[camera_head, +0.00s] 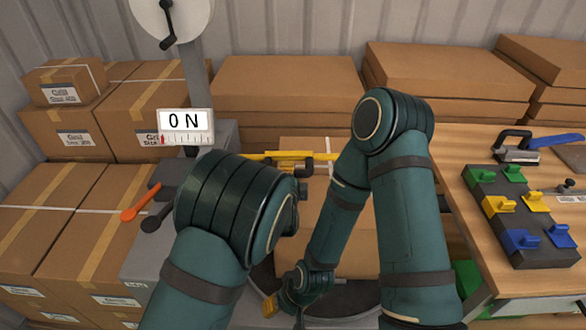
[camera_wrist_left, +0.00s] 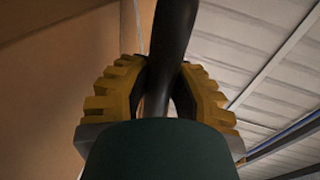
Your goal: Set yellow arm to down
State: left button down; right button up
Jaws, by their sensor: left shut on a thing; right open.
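A yellow bar (camera_head: 262,155) runs roughly level behind my left arm in the head view, with yellow and dark fittings under its right part. In the left wrist view, my left gripper (camera_wrist_left: 162,75) is shut on a dark rod (camera_wrist_left: 174,30) that stands between its yellow fingers. The head view does not clearly show where that rod joins, since my left arm hides the area. My right gripper (camera_head: 272,306) is low in the middle of the head view, pointing down, open, away from the yellow bar and holding nothing that I can see.
A display reading "0 N" (camera_head: 186,126) stands above a grey machine with an orange lever (camera_head: 134,213) and a black lever (camera_head: 155,222). A wooden table (camera_head: 450,165) at right carries a dark block (camera_head: 500,235) with coloured clips. Cardboard boxes (camera_head: 290,80) crowd the back and left.

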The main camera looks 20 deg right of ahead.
pick_arm(q)
jog(key=shift+f, duration=0.3)
jog(key=c, duration=0.8)
grip_release()
jog(key=shift+o, duration=0.2)
jog(key=shift+s+r, duration=0.1)
jog(key=v, duration=1.2)
jog(key=shift+a, duration=0.1)
